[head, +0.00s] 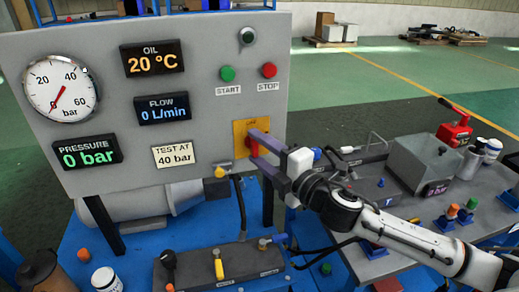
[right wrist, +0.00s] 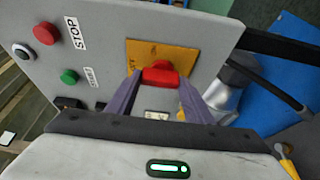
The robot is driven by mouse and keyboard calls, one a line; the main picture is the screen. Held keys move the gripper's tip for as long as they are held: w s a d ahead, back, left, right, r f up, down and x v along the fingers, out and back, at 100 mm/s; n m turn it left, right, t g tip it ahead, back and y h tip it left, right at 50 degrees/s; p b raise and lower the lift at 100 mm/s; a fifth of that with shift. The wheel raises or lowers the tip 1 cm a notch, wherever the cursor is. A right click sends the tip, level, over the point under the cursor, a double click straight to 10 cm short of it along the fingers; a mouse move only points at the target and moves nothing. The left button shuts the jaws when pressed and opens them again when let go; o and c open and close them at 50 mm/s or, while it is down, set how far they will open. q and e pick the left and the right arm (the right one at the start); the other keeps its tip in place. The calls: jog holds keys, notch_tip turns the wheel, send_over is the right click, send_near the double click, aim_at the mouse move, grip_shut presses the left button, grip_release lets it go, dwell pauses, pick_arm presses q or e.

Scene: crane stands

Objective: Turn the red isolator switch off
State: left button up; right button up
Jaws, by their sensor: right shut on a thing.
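The red isolator switch (head: 253,150) sits on a yellow plate (head: 240,128) at the lower right of the grey panel. In the right wrist view its red handle (right wrist: 160,76) lies between my two fingertips, with the yellow plate (right wrist: 148,50) behind it. My right gripper (head: 257,147) reaches in from the right and is shut on the handle. It also shows in the right wrist view (right wrist: 160,84). The fingers hide part of the switch in the head view, and its markings cannot be read. My left gripper is not in view.
The panel (head: 205,90) carries a pressure gauge (head: 60,87), lit displays, a green START button (head: 227,74) and a red STOP button (head: 269,70). A bench with a grey box (head: 425,165) and a red lever valve (head: 455,131) stands right. Knobs and levers stand below the panel.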

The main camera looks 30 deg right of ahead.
dwell(0.4)
jog(key=o, duration=1.1)
jog(key=shift+c, duration=0.2)
jog(key=shift+s, duration=0.1)
jog(key=shift+s+f, duration=0.1)
jog(key=shift+s, duration=0.2)
jog(key=s+d+b, duration=0.1)
jog(key=s+b, duration=0.1)
jog(key=s, duration=0.7)
jog(key=shift+s+d, duration=0.15)
jog(key=shift+s, duration=0.05)
